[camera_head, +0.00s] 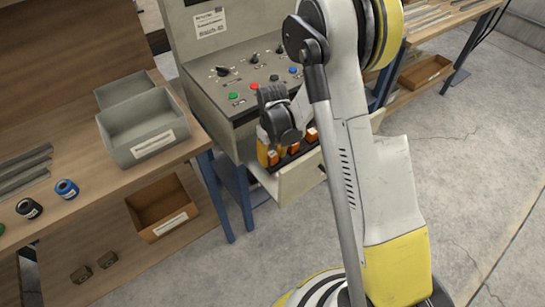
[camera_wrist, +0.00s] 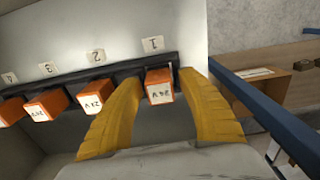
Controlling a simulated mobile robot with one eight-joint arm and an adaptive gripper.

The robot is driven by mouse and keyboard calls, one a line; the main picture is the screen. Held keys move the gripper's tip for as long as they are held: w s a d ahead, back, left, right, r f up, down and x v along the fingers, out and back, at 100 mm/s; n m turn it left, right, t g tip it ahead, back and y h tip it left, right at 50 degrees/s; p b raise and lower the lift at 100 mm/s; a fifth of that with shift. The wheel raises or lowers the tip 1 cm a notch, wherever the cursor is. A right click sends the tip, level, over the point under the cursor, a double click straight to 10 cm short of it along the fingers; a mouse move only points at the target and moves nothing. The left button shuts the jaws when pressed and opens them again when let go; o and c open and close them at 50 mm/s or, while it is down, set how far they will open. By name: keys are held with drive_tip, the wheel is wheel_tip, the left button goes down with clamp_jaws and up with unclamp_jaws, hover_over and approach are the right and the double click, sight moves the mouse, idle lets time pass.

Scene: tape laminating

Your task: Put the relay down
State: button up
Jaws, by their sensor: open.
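An orange relay (camera_wrist: 159,88) with a white front label sits at the position marked 1 on the dark rail (camera_wrist: 130,69). My gripper (camera_wrist: 161,82) is open, with one yellow finger on each side of this relay. A narrow gap seems to show on both sides; I cannot tell whether a finger touches it. In the head view my gripper (camera_head: 263,150) is at the left end of the relay row, and its fingers are partly hidden by the wrist.
Several more orange relays (camera_wrist: 95,95) stand along the rail to the left. A blue frame bar (camera_wrist: 270,115) runs close on the right. The control panel (camera_head: 245,80) rises above the rail. A workbench with a grey bin (camera_head: 140,135) is at left.

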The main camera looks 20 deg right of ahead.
wheel_tip(320, 180, up, 12)
drive_tip(key=p, duration=0.4)
wheel_tip(320, 180, up, 14)
drive_tip(key=m+t, duration=0.1)
drive_tip(key=t, duration=0.2)
hover_over(273, 154)
drive_tip(key=s, duration=0.7)
drive_tip(key=s+r+m+t, duration=0.1)
drive_tip(key=s+r+t, duration=0.1)
drive_tip(key=s, duration=0.4)
drive_tip(key=s+r+m+t, duration=0.1)
drive_tip(key=s+r+t, duration=0.1)
drive_tip(key=s+r, duration=0.2)
drive_tip(key=shift+s+r+m, duration=0.3)
drive_tip(key=shift+s, duration=1.1)
